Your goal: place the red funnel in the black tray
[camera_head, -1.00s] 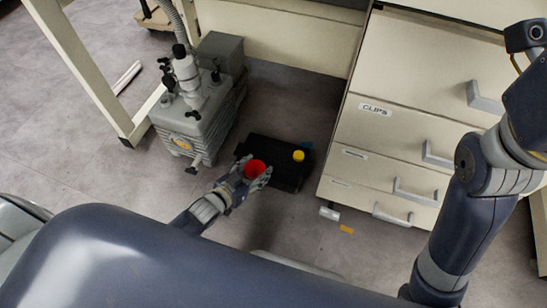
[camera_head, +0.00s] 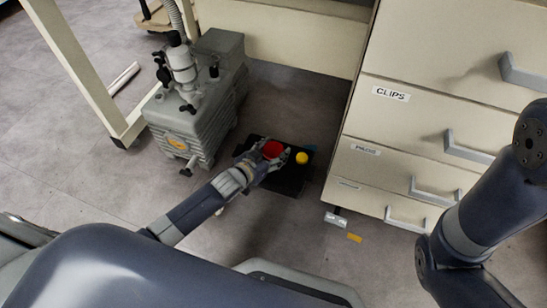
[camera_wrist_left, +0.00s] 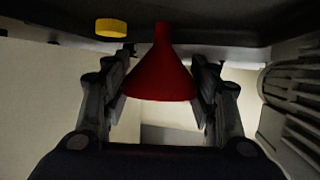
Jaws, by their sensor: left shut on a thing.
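The red funnel (camera_head: 273,149) is between the fingers of my left gripper (camera_head: 272,156), which is shut on it. In the left wrist view the red funnel (camera_wrist_left: 160,72) shows between both fingers, its narrow spout toward the black tray (camera_wrist_left: 220,32). In the head view the black tray (camera_head: 290,182) lies on the floor beneath the gripper. Whether the funnel touches the tray is hard to tell. A yellow round object (camera_head: 302,158) is at the tray's right part and also shows in the left wrist view (camera_wrist_left: 111,27). My right gripper is out of view.
A grey pump (camera_head: 195,115) stands on the floor left of the tray. A drawer cabinet (camera_head: 400,125) labelled CLIPS stands to the right. A small orange piece (camera_head: 355,238) lies on the floor near it. A table leg (camera_head: 75,70) is at the left.

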